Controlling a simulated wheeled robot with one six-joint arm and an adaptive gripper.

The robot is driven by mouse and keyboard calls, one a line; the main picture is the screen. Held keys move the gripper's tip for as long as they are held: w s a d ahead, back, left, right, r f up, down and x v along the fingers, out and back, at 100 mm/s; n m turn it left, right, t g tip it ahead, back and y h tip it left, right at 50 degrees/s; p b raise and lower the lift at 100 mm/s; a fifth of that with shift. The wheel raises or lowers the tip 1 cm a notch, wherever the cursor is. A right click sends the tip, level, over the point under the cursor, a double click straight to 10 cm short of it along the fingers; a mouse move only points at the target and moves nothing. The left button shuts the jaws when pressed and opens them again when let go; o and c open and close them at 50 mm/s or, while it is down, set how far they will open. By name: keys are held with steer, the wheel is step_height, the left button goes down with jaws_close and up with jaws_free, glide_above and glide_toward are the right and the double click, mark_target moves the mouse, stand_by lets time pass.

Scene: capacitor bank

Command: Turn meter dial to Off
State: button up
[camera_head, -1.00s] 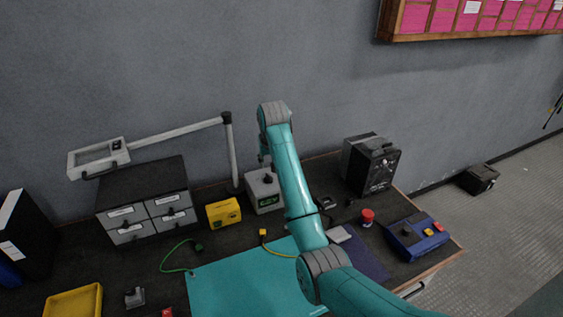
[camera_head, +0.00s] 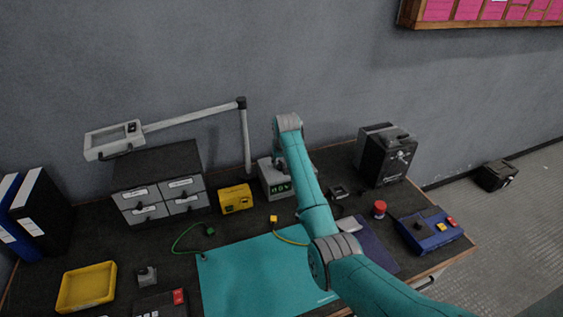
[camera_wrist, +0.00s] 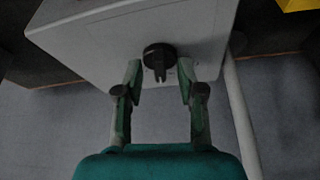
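The meter is a light grey box (camera_head: 270,184) with a green display on its front, near the back of the bench in the head view. My arm covers part of it. In the wrist view the meter's pale face (camera_wrist: 100,45) fills the top, with a round black dial (camera_wrist: 159,57) with a raised pointer near its edge. My gripper (camera_wrist: 160,80) is open, with one fingertip on each side of the dial and a visible gap to it on both sides. In the head view my gripper is mostly hidden by my arm.
A yellow box (camera_head: 236,199) stands left of the meter, beside grey drawers (camera_head: 162,208). A lamp post (camera_head: 246,140) rises close behind it. A black case (camera_head: 385,160), red-capped jar (camera_head: 380,209) and blue button box (camera_head: 430,232) are on the right. A teal mat (camera_head: 255,270) lies in front.

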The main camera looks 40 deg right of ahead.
jaws_close()
steer(key=shift+n, duration=0.3)
steer(key=n+y, duration=0.1)
steer(key=n, duration=0.1)
steer(key=n+y, duration=0.1)
steer(key=n, duration=0.2)
steer(key=shift+d+t, duration=0.2)
steer(key=shift+t, duration=0.1)
steer(key=n+y, duration=0.1)
steer(key=n, duration=0.2)
steer(key=n+g+y, duration=0.1)
steer(key=n, duration=0.2)
steer(key=shift+d+n, duration=0.2)
steer(key=shift+n, duration=0.1)
steer(key=shift+y, duration=0.3)
